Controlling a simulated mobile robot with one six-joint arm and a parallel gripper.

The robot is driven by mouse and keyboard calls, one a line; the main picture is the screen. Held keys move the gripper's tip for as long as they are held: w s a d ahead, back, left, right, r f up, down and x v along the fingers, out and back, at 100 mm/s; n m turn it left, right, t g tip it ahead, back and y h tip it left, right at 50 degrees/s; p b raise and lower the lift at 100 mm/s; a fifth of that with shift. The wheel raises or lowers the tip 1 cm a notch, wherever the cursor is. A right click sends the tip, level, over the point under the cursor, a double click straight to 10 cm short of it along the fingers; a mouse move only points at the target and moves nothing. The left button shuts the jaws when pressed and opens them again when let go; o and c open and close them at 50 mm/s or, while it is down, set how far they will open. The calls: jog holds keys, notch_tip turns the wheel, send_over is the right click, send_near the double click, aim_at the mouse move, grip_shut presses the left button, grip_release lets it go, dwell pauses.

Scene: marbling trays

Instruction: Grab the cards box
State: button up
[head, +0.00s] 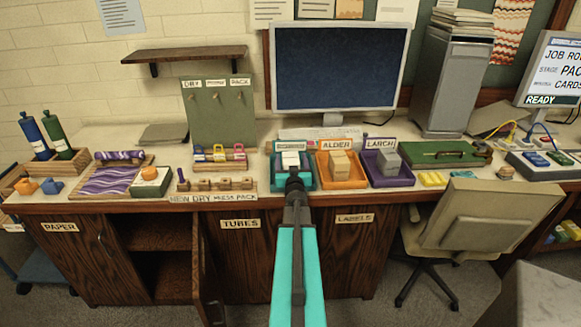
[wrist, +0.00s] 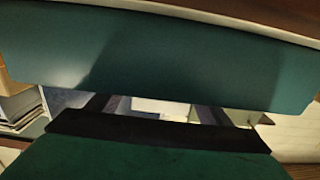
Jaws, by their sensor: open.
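No box in view carries a readable cards label, so I cannot tell for certain which one is the cards box. A white block (head: 291,160) sits in the teal tray (head: 312,180); that tray's own label is partly hidden. My gripper (head: 293,182) is open at the front of this tray, and my arm covers part of it. In the wrist view my gripper's dark fingers (wrist: 155,108) are apart, with a pale patch between them that may be the white block. A dark teal panel (wrist: 170,50) fills the upper wrist view. A dark green and cream box (head: 151,182) lies at the left.
An orange tray (head: 342,184) under the ALDER label and a purple tray (head: 389,183) under the LARCH label stand close on the right. A monitor (head: 338,65) is behind. A strip of wooden blocks (head: 215,185) lies left, and a chair (head: 480,220) stands right.

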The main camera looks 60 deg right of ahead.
dwell(0.5)
jog(key=c, duration=1.3)
jog(key=shift+r+p, duration=0.35)
jog(key=shift+r, duration=4.7)
